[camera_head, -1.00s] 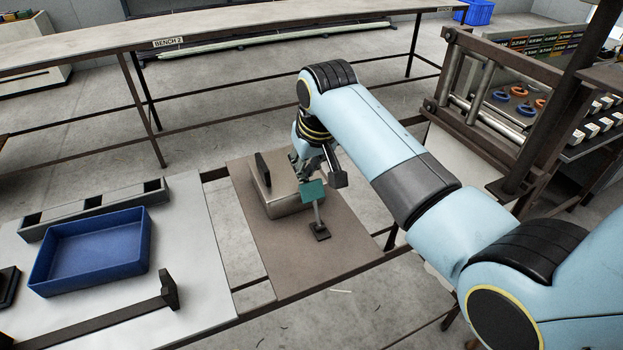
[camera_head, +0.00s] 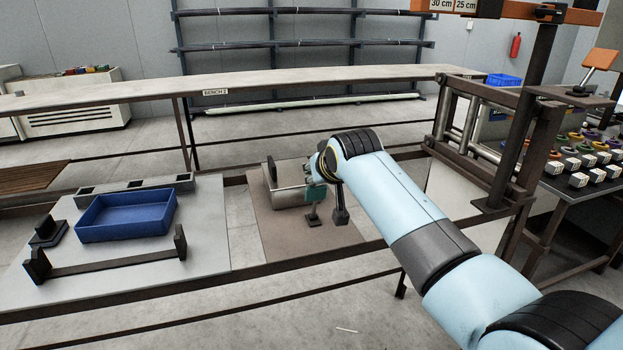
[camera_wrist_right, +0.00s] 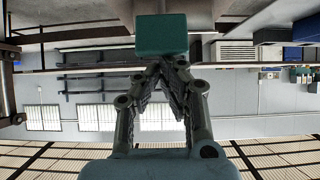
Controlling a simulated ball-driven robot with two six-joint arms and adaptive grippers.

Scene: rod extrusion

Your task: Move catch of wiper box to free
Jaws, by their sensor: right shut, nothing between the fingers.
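The wiper box, which I take to be the metal box (camera_head: 290,196), stands on the brown board, with a dark upright plate (camera_head: 272,169) at its left. A teal plate (camera_head: 316,193) shows at its front right above a post with a dark foot; I cannot tell whether this is the catch. My right gripper (camera_head: 318,179) is at the box's right side, close to the teal plate and partly hidden by my wrist. In the right wrist view, the fingers (camera_wrist_right: 166,62) are shut and empty just by the teal block (camera_wrist_right: 161,35); contact is unclear. My left gripper is out of view.
A blue tray (camera_head: 127,228) and a long grey holder (camera_head: 134,187) are on the pale board at left, with a dark bar (camera_head: 118,264) in front. A dark frame (camera_head: 508,150) stands at right.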

